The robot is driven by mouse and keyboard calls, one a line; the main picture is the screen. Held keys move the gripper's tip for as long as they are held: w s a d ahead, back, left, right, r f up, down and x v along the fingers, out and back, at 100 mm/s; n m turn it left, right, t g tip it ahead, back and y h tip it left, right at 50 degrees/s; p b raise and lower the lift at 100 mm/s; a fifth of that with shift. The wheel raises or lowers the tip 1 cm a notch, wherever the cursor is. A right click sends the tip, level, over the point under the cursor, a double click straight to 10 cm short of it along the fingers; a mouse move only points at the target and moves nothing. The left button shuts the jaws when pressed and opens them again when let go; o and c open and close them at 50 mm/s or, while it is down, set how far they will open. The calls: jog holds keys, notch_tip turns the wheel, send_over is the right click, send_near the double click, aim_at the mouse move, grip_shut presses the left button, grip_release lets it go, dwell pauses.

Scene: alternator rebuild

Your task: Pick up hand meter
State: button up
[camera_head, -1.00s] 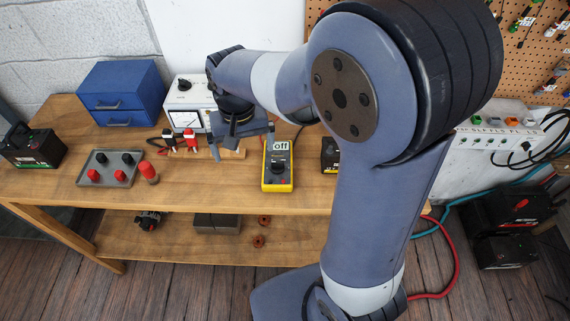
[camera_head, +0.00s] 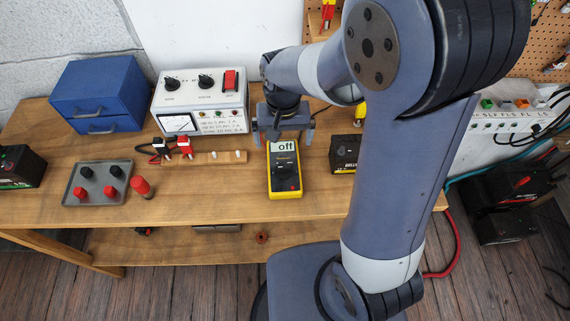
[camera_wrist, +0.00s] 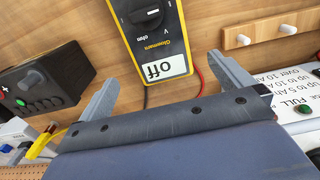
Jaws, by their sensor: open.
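The hand meter (camera_head: 284,175) is yellow with a dark face and a display reading "off". It lies on the wooden bench in the head view. It also shows in the wrist view (camera_wrist: 152,32), upside down, with a dial and part of its body cut off by the top edge. My gripper (camera_head: 284,138) is open over the bench at the meter's far, display end. In the wrist view the two fingers (camera_wrist: 168,85) are spread wide, with the meter's display end between and beyond them. The gripper holds nothing.
A white test panel (camera_head: 200,101) and a wooden rack (camera_head: 205,158) with red and black clips stand left of the gripper. A black battery box (camera_head: 343,153) sits close right of the meter. A grey tray (camera_head: 97,183) and a blue drawer box (camera_head: 100,94) are further left.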

aim_at(283, 152)
jog(key=shift+a+f+p, duration=0.1)
jog(key=shift+f+p, duration=0.4)
jog(key=shift+f, duration=2.35)
jog(key=c, duration=1.1)
